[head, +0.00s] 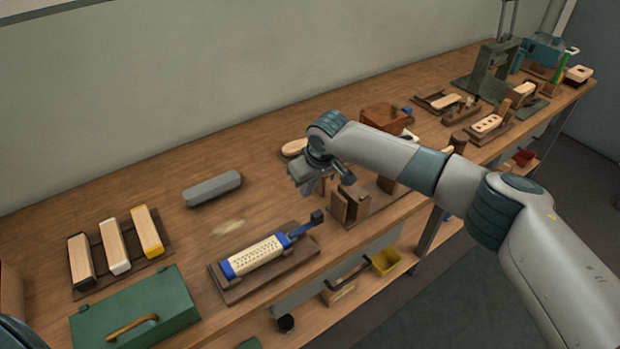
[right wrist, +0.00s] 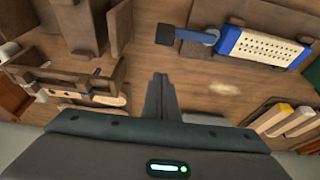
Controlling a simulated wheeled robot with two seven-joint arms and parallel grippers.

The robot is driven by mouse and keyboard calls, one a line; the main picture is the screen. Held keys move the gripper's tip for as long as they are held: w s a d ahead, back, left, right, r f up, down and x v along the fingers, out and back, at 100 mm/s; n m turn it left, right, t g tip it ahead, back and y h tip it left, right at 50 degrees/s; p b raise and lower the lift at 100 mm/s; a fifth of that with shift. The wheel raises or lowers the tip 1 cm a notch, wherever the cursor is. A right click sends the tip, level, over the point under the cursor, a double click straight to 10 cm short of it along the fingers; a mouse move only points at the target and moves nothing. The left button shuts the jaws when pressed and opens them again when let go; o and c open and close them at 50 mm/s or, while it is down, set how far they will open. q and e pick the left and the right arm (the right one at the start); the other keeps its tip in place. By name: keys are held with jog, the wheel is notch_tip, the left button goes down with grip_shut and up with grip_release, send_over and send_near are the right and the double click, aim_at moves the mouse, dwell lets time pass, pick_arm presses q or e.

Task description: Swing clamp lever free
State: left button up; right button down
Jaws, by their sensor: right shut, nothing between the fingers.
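A perforated pale brush block (head: 258,256) sits between blue end pieces on a brown clamp base (head: 240,286). A blue clamp lever (head: 300,231) with a dark square knob (head: 317,216) sticks out from its right end. In the right wrist view the lever (right wrist: 196,37), knob (right wrist: 165,34) and block (right wrist: 265,47) show at the top. My right gripper (head: 326,188) is above the bench, beyond the knob and apart from it. Its fingers (right wrist: 161,84) are shut and empty. My left gripper is not in view.
Brown wooden uprights (head: 350,200) stand close to the right of my right gripper. A grey bar (head: 212,188) lies behind the clamp. A green box (head: 135,312) and a rack with several brush blocks (head: 113,245) are at the left. Bare bench lies between the grey bar and the gripper.

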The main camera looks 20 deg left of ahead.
aim_at(304, 226)
jog(key=x, duration=0.3)
jog(key=shift+a+f, duration=0.1)
jog(key=shift+f, duration=0.15)
jog(key=shift+w+f+p, duration=0.1)
jog(key=shift+p, duration=0.35)
jog(key=shift+s+d+p, duration=0.4)
jog(key=shift+d+p, duration=0.05)
jog(key=shift+d, duration=0.15)
jog(key=shift+s+d+p, duration=0.6)
jog(key=shift+d+p, duration=0.05)
jog(key=shift+d, duration=0.1)
jog(key=shift+s+d, duration=0.2)
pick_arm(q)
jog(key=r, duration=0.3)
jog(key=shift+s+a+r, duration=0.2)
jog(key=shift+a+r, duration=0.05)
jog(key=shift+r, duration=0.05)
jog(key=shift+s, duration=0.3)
pick_arm(e)
jog(key=shift+d+f, duration=0.1)
jog(key=shift+d, duration=0.05)
